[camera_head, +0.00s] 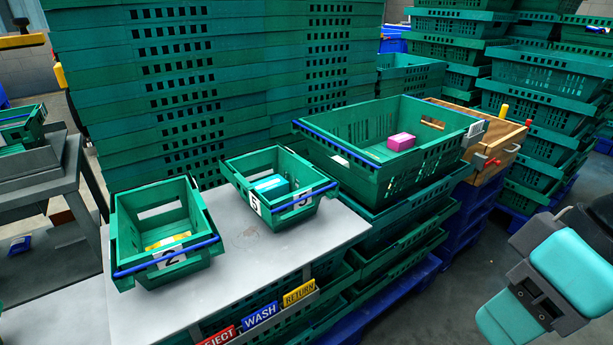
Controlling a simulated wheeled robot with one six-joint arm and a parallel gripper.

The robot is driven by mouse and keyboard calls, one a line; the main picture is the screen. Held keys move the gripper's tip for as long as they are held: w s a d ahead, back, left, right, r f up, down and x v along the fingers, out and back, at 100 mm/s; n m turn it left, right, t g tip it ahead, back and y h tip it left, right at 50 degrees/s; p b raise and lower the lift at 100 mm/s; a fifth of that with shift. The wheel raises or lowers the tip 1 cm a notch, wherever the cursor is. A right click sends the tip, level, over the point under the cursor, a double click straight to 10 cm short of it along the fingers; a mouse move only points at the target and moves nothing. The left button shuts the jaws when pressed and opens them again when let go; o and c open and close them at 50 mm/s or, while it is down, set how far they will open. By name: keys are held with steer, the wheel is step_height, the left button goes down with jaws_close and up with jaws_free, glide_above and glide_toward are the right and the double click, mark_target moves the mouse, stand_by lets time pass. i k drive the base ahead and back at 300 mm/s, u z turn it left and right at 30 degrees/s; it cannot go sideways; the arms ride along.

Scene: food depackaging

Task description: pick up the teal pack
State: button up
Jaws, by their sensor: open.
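The teal pack (269,183) lies inside the small green crate (236,177) in the middle, marked with a 5, on the grey table. Its light top shows over the crate's front rim, and its lower part is partly hidden by the crate wall. My gripper (537,294) is at the lower right edge of the view, well to the right of the table and far from the pack. Its jaws are open, and I see nothing between them.
Another small crate (119,222), marked 2, holds a yellow pack (168,241). A large green crate (440,118) on a stack holds a magenta pack (401,142). REJECT, WASH and RETURN signs (261,315) line the table's front. Tall crate stacks (200,70) stand behind.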

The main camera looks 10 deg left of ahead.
mark_target(272, 188)
steer(key=i, duration=0.65)
steer(key=u, duration=0.85)
steer(key=i, duration=0.5)
steer(key=u, duration=0.6)
